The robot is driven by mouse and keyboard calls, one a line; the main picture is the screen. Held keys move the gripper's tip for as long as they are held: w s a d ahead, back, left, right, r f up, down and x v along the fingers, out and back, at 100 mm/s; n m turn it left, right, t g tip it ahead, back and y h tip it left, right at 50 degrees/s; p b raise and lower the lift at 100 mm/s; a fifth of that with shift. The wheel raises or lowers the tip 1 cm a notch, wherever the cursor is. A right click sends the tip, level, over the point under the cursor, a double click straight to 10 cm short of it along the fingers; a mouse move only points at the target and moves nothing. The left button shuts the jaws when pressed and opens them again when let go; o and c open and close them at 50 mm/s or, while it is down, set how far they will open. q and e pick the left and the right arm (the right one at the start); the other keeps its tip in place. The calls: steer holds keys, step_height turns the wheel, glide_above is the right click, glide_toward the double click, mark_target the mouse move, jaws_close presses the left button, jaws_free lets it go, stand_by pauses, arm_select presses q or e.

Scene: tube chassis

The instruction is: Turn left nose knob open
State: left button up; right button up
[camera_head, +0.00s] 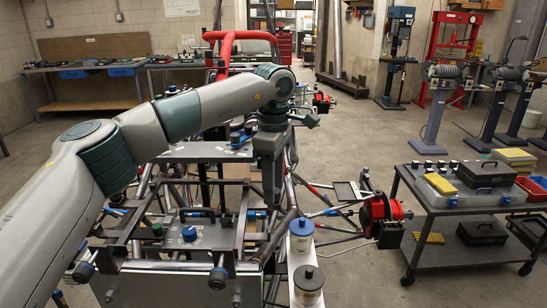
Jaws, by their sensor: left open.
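My left arm comes in from the left, and its gripper (271,203) points down over the tube chassis (290,165). The gripper is open; the gap between its fingers is hard to make out. Nothing shows held in it. A blue round knob (189,233) sits on a grey plate at the near part of the chassis, left of and below the gripper in the picture. Dark knobs with blue collars stand at the near edge, one near the middle (217,279) and one farther left (83,271). I cannot tell which is the left nose knob. My right gripper is out of view.
Blue-topped (302,234) and black-topped (308,284) canisters stand on a white strip right of the gripper. A red wheel hub (383,213) is beyond them. A grey cart (470,205) stands at right. A workbench (90,66) is at back left. Open floor lies between chassis and cart.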

arm_select(q)
steer(key=shift+r, duration=0.65)
step_height(320, 180, up, 16)
steer(key=b, duration=0.1)
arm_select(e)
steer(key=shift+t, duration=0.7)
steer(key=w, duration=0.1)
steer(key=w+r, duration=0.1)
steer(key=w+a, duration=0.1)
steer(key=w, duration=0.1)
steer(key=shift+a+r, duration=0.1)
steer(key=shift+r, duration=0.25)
arm_select(q)
steer(key=shift+s+f, duration=0.1)
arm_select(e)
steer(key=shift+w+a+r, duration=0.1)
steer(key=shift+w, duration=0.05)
